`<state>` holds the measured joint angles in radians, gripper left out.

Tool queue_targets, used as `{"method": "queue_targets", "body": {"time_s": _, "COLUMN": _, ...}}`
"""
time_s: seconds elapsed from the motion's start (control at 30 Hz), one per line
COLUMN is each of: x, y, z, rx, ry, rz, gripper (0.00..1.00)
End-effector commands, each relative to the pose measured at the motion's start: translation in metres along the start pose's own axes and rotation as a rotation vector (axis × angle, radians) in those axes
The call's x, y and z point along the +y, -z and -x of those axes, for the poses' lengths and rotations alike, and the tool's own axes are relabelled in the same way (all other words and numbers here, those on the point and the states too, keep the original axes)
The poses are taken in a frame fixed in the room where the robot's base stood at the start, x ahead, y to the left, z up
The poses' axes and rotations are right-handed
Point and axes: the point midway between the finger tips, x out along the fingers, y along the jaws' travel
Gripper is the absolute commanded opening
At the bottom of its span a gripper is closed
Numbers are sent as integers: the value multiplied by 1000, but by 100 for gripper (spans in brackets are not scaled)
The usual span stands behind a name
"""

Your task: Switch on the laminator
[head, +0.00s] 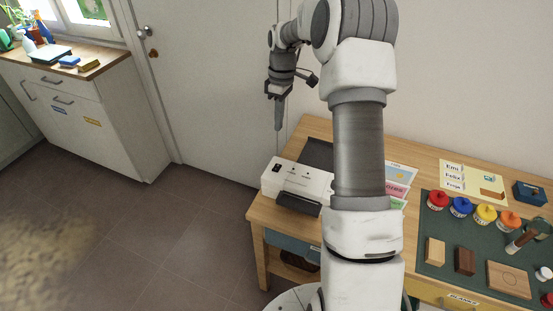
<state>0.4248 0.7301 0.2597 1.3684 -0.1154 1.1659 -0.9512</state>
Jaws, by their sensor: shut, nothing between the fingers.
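The laminator (305,181) is a white box with a dark front slot on the left end of the wooden table. A black rocker switch (276,170) sits on its top left, with two small dark marks beside it. I cannot tell the switch's position. Part of the laminator's right side is hidden behind my arm. My gripper (278,126) is shut and empty, pointing down. In the picture it is above the laminator's back left corner, in front of the door, apart from the laminator.
The wooden table (262,215) holds coloured cards (398,180), several paint pots (462,206) and wooden blocks (464,261) on a green mat (433,233) at the right. A white cabinet (110,130) stands at the left. The floor (190,240) between is clear.

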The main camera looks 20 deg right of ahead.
Motion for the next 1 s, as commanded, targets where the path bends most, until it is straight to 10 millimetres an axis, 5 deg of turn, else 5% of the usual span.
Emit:
{"method": "queue_targets", "body": {"time_s": 0.57, "x": -4, "y": 0, "z": -19, "rx": -2, "ry": 2, "rz": 0, "gripper": 0}}
{"method": "queue_targets", "body": {"time_s": 1.0, "x": -4, "y": 0, "z": -105, "rx": -3, "ry": 4, "rz": 0, "gripper": 0}}
